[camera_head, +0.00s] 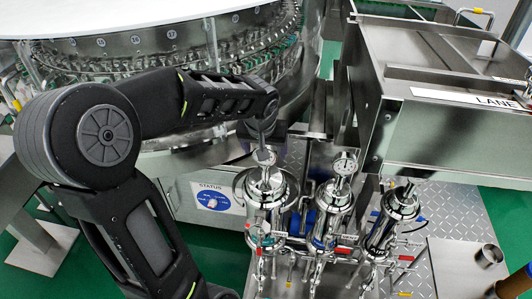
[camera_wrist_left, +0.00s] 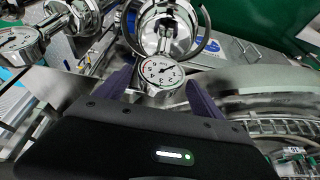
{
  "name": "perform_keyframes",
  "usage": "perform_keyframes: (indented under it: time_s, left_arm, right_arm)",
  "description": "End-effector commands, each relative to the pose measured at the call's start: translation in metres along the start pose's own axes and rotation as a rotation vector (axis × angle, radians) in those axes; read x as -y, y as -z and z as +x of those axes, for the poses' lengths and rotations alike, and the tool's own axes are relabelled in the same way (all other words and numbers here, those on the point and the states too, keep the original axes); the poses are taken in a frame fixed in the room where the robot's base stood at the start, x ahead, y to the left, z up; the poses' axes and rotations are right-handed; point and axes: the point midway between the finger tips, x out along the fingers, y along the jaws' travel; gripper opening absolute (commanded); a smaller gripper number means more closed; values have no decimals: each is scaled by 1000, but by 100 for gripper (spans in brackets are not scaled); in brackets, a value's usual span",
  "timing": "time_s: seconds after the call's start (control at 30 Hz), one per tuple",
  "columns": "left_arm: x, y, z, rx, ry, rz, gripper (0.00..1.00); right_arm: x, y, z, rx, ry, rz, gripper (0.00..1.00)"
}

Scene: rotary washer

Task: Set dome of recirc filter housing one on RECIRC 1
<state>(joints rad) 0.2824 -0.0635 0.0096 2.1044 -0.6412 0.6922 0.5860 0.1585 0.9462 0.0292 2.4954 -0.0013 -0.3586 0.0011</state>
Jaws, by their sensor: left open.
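Three chrome filter housings stand in a row in the head view: left (camera_head: 266,190), middle (camera_head: 334,203) and right (camera_head: 401,205). Round white dial gauges top the left one (camera_head: 264,157) and the middle one (camera_head: 345,164). My left gripper (camera_head: 263,137) is just above the left housing's gauge, its fingers hard to make out there. In the left wrist view its dark purple fingers (camera_wrist_left: 158,77) are spread, one on each side of a gauge (camera_wrist_left: 161,71), with a shiny dome (camera_wrist_left: 168,30) beyond it. Contact cannot be told. No RECIRC 1 label is readable. My right gripper is not in view.
A large round washer (camera_head: 170,45) fills the back left. A steel LANE chute (camera_head: 450,125) overhangs the back right. A steel table with a short cylinder (camera_head: 488,255) is at right.

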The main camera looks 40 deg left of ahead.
Motion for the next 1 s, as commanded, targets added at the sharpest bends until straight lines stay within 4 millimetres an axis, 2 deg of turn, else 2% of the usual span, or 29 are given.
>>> perform_keyframes:
  time_s: [0.1,0.3,1.0]
  left_arm:
    - [0,1,-21,-5,-1,0,78]
    - [-1,0,-37,-2,-1,1,78]
    - [0,0,-37,-1,-1,0,78]
  right_arm:
    - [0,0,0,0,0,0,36]
    - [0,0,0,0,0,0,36]
    - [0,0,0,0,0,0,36]
